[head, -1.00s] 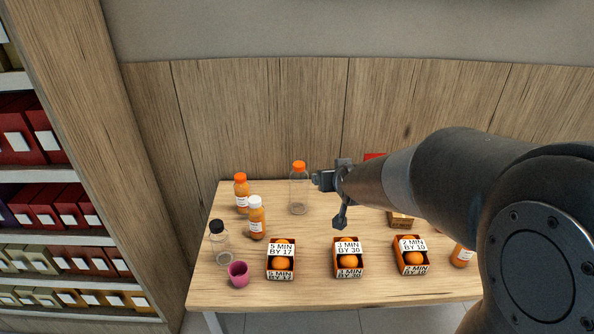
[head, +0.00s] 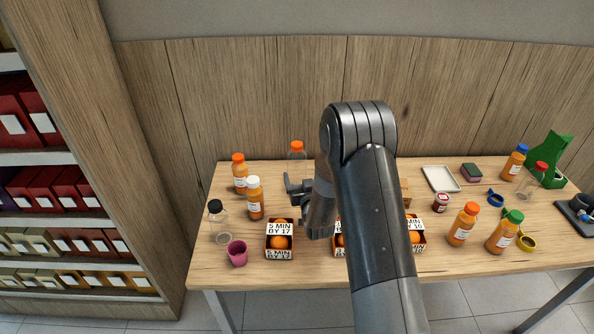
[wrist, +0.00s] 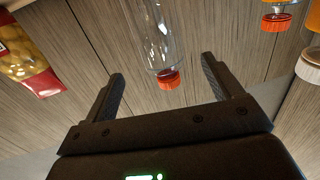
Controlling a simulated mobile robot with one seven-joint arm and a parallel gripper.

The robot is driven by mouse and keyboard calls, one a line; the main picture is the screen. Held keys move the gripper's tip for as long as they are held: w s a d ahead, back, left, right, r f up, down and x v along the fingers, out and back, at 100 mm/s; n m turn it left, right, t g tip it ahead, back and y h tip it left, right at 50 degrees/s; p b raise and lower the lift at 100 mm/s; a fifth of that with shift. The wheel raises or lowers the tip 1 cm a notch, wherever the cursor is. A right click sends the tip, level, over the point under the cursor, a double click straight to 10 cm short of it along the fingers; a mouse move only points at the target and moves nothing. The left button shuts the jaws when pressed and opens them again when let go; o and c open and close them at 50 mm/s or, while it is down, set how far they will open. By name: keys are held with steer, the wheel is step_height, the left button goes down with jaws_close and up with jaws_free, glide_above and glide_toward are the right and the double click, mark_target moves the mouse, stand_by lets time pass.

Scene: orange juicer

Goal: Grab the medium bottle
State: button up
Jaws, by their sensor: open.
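An empty clear bottle with an orange cap (head: 297,148) stands at the back of the table, partly hidden by my arm. In the wrist view, this clear bottle (wrist: 150,35) appears cap-down, framed between my fingers and not gripped. My gripper (head: 288,188) is open in front of it; the wrist view shows both fingers (wrist: 163,72) apart. Orange-filled bottles with an orange cap (head: 239,175) and a white cap (head: 255,200) stand to the left. A clear black-capped bottle (head: 219,223) stands farther left. I cannot tell which bottle is the medium one.
A pink cup (head: 237,253) and orange boxes, one marked "5 MIN BY 17" (head: 279,240), line the front. At right are juice bottles (head: 462,224), (head: 505,232), a white tray (head: 440,179) and a green stand (head: 550,158). A wooden wall (head: 250,100) rises behind.

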mark_target(296, 157)
steer(key=shift+f, duration=0.3)
steer(key=shift+w+a, duration=0.1)
steer(key=shift+w, duration=0.1)
steer(key=w, duration=0.3)
steer(key=w+a, duration=0.1)
steer(key=w, duration=0.6)
steer(key=shift+w+a+r, duration=0.15)
steer(key=shift+a+r, duration=0.05)
steer(key=shift+a, duration=0.1)
steer(key=shift+c, duration=0.3)
steer(key=c, duration=1)
